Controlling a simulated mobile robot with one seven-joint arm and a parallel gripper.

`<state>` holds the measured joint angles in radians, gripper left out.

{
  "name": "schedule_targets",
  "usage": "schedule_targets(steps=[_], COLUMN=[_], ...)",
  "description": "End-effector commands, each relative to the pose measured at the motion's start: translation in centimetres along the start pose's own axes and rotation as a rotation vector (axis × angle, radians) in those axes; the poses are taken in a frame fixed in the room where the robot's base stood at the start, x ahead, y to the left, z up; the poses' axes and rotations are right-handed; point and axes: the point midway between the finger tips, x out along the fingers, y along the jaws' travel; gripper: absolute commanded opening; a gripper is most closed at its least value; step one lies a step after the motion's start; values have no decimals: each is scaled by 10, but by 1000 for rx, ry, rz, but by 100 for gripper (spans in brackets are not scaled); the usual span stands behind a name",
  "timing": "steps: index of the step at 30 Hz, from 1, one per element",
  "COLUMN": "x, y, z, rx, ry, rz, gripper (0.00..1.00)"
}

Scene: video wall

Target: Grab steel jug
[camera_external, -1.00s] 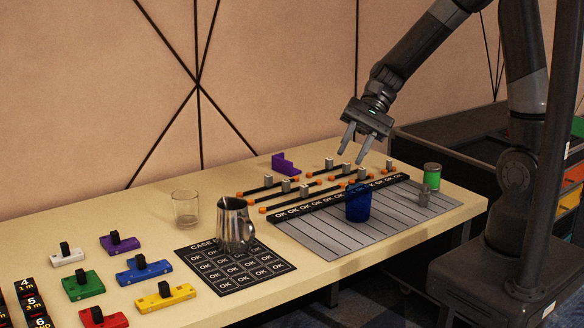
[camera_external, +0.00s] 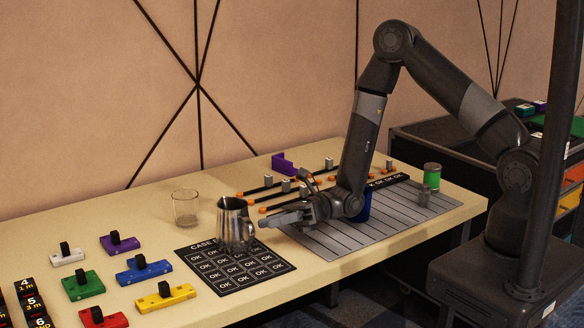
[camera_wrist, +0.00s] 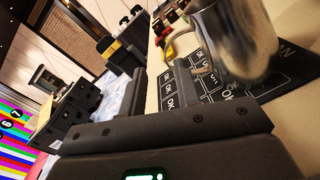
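The steel jug (camera_external: 233,222) stands upright on the black "CASE" mat, its shiny body seen whole in the external view. In the wrist view the jug (camera_wrist: 240,38) is large at the upper right, cut off by the top edge. My gripper (camera_external: 282,197) is low over the table just right of the jug, with its fingers spread and pointing left. In the wrist view my gripper (camera_wrist: 167,66) has two separate fingers, and the jug appears beside and beyond the right one, not clearly between them. Whether a finger touches it, I cannot tell.
A clear glass (camera_external: 185,207) stands behind and left of the jug. A blue cup (camera_external: 364,208) is partly hidden behind my arm. Rods with orange ends (camera_external: 262,190) lie behind my gripper. Coloured blocks with black knobs (camera_external: 143,268) fill the front left.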

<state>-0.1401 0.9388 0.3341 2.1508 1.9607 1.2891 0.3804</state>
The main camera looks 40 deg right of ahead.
Motion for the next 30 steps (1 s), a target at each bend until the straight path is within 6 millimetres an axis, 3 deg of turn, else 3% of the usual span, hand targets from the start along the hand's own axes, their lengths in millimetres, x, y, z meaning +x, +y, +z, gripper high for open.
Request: schedule_targets(steps=[11, 21, 30], x=[32, 74, 77], y=[-5, -8, -8], z=[-5, -4, -4], rx=[25, 25, 25], ry=[-12, -11, -12], rz=[-15, -15, -16], gripper=[30, 30, 28])
